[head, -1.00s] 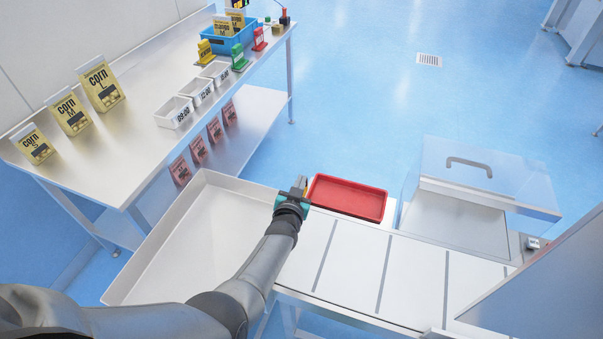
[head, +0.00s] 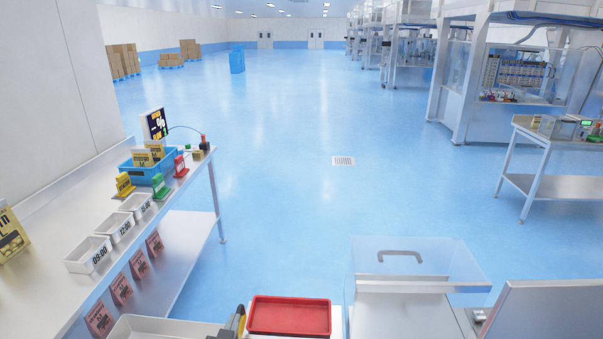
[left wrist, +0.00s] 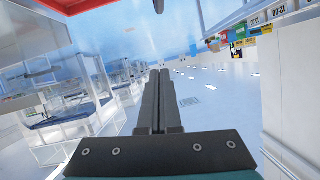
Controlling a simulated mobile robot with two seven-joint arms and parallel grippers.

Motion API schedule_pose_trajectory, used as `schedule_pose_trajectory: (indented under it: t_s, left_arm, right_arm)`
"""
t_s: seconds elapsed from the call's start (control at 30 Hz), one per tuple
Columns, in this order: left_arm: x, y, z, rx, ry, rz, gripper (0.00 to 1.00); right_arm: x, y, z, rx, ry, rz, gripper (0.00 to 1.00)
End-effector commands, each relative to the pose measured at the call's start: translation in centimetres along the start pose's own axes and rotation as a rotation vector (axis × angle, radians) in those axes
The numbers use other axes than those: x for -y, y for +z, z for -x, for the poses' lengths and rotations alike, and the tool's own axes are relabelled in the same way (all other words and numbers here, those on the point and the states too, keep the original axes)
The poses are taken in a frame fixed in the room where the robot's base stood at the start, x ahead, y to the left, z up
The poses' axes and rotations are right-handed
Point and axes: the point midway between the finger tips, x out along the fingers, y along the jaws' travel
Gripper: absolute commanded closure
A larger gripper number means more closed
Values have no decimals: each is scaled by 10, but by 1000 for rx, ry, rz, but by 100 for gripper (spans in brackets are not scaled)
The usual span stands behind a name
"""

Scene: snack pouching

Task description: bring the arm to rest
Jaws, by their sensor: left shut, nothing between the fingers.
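My left gripper (head: 238,318) shows only in part at the bottom edge of the head view, just left of the red tray (head: 290,317). In the left wrist view its two dark fingers (left wrist: 160,78) are pressed together with nothing between them. The rest of my left arm is out of the head view. My right arm and gripper are not in view.
A white bin (head: 160,328) lies at the bottom edge. A clear-lidded box (head: 415,265) stands right of the red tray. The steel table (head: 40,265) at left holds white bins (head: 88,254) and a blue crate (head: 150,170). Open floor lies beyond.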

Motion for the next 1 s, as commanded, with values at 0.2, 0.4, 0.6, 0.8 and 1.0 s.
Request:
schedule_pose_trajectory:
  t_s: [0.2,0.4,0.6,0.8,1.0]
  left_arm:
    - [-2,22,48,176,114,-21,100]
    - [-7,39,109,370,187,-34,100]
    - [-10,49,182,569,221,-42,100]
    - [-9,52,239,709,225,-42,100]
    - [-6,51,280,805,219,-38,100]
  right_arm:
    - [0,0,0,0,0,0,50]
    - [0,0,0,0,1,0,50]
    - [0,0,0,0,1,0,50]
    - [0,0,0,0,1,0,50]
    - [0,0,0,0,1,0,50]
